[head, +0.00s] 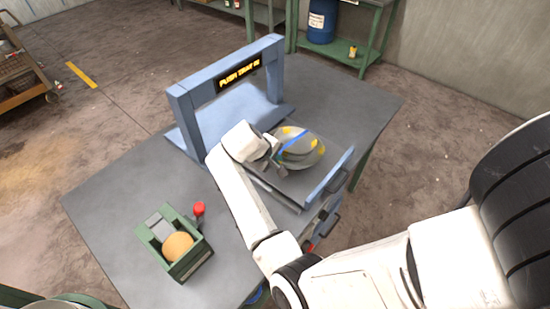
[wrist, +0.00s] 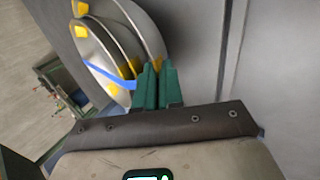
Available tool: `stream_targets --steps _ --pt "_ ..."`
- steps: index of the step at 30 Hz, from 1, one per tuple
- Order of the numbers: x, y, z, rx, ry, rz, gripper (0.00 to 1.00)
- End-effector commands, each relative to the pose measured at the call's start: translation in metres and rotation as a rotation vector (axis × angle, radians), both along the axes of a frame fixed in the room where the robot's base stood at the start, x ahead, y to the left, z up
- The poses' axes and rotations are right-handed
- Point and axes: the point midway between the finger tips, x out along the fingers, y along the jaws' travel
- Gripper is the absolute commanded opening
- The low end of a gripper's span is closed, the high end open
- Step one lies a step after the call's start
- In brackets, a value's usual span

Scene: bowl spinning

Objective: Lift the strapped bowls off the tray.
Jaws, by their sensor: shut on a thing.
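The strapped bowls (head: 312,158) are a nested grey stack with yellow patches and a blue strap across them. In the head view they are over the back part of the grey tray (head: 300,194), which has a blue front panel. I cannot tell whether they touch it. My gripper (head: 276,163) is at their left edge. In the wrist view the green fingers of my gripper (wrist: 155,72) are closed at the rim of the bowls (wrist: 103,58), where the blue strap (wrist: 108,76) meets them. The exact grip point is partly hidden.
A blue arch with a lit sign (head: 239,73) stands behind the tray on the grey table (head: 120,190). A green box (head: 190,262) with a round tan thing and a grey block is at front left, beside a red knob (head: 199,208). The table's right back is clear.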

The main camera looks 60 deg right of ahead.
Motion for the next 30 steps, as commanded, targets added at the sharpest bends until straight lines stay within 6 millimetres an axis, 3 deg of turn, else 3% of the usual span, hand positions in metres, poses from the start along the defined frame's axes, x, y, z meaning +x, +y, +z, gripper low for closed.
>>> stream_targets --steps 12,30 --pt "0.000 0.000 0.004 -0.002 -0.001 0.000 0.00" --pt "0.001 0.000 0.044 -0.004 -0.003 0.000 0.00"
